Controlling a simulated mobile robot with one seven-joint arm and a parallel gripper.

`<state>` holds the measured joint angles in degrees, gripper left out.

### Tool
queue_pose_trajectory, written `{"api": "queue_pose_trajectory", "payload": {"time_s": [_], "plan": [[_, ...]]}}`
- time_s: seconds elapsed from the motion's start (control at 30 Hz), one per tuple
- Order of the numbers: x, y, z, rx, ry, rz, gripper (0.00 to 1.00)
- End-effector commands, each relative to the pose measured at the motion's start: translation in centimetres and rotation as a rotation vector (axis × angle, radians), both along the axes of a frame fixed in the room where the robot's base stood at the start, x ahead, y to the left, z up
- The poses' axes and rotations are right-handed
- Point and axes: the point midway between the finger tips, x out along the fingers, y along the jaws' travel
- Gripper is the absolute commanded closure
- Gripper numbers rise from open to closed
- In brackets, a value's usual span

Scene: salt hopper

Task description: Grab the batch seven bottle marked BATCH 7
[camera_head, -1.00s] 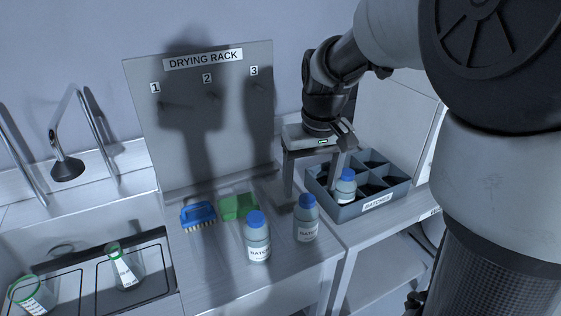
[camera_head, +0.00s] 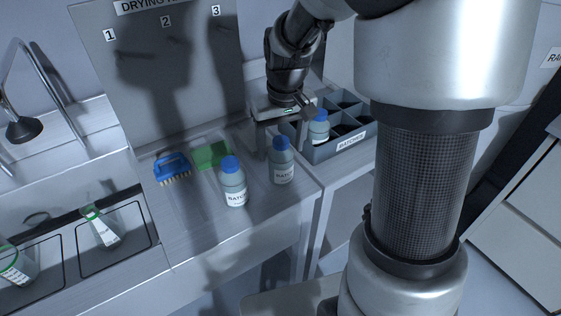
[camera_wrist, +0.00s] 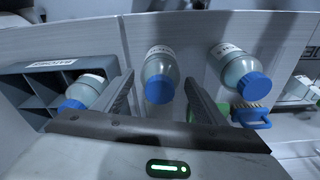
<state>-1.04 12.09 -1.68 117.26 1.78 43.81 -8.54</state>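Three grey-blue bottles with blue caps and white labels are in view. The left counter bottle (camera_head: 233,182) and the right counter bottle (camera_head: 282,162) stand upright; a third bottle (camera_head: 319,128) stands in the divided box. The labels begin with BATCH, but I cannot read the numbers. My gripper (camera_head: 283,132) is open, just behind and above the right counter bottle. In the wrist view, that bottle (camera_wrist: 160,72) shows between the spread fingers of my gripper (camera_wrist: 159,85), with no clear contact. The left counter bottle (camera_wrist: 240,70) and the box bottle (camera_wrist: 87,93) lie outside them.
The grey divided box (camera_head: 350,143), labelled BATCHES, is right of the counter bottles. A blue brush (camera_head: 172,166) and a green sponge (camera_head: 211,154) lie left of them.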

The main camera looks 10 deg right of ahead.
Motion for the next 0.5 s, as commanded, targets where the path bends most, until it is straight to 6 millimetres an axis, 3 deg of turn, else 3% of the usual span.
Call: {"api": "queue_pose_trajectory", "payload": {"time_s": [0.07, 0.33, 0.5], "plan": [[0.0, 0.0, 0.01, 0.0, 0.0, 0.0, 0.5], [0.0, 0.0, 0.03, 0.0, 0.0, 0.0, 0.95], [0.04, 0.0, 0.09, 0.0, -0.001, 0.0, 0.98]]}}
